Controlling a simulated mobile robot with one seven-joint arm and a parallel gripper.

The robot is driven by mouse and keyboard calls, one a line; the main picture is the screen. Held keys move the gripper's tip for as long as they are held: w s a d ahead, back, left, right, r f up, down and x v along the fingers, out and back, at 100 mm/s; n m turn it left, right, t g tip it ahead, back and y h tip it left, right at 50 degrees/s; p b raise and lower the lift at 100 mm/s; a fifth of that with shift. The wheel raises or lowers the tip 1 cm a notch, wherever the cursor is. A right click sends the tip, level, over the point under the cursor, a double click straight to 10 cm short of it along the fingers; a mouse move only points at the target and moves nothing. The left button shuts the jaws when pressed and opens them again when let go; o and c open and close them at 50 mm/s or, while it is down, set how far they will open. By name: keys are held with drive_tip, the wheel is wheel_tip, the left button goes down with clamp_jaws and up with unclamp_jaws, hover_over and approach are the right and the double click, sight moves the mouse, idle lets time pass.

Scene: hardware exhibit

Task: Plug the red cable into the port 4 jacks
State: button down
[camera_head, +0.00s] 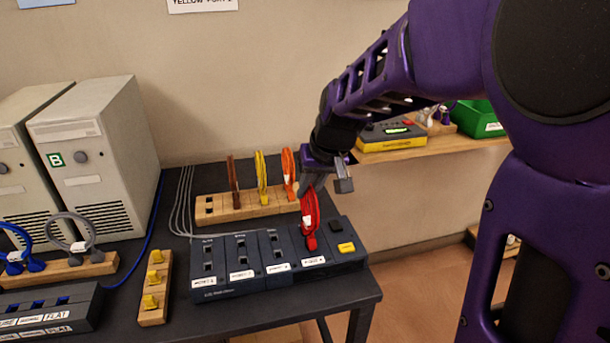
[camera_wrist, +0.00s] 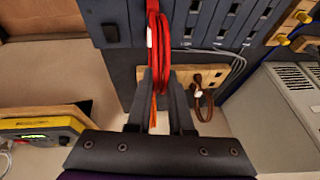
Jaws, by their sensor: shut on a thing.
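My gripper (camera_head: 316,180) is shut on the looped red cable (camera_head: 310,212). In the wrist view the red cable (camera_wrist: 161,40) runs between the two fingers (camera_wrist: 160,82). In the head view the cable hangs down with its red plug end over the fourth section of the dark port panel (camera_head: 262,284). That section has a white label (camera_head: 314,261), too small to read surely. The plug end covers its jacks, so I cannot tell whether it is in them, touching or just above. The three sections to the left show empty dark jacks.
A wooden rack (camera_head: 222,209) behind the panel holds brown, yellow and orange cables. A yellow button (camera_head: 346,247) sits at the panel's right end. White computer towers (camera_head: 90,150) stand left. A shelf with a yellow meter (camera_head: 392,141) and green bin (camera_head: 477,120) is at right.

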drive_tip(key=shift+c, duration=0.5)
unclamp_jaws()
idle(0.4)
drive_tip(key=p+v, duration=0.4)
drive_tip(key=v, duration=0.3)
drive_tip(key=shift+r, duration=0.25)
idle(0.3)
drive_tip(key=shift+s+d, duration=0.1)
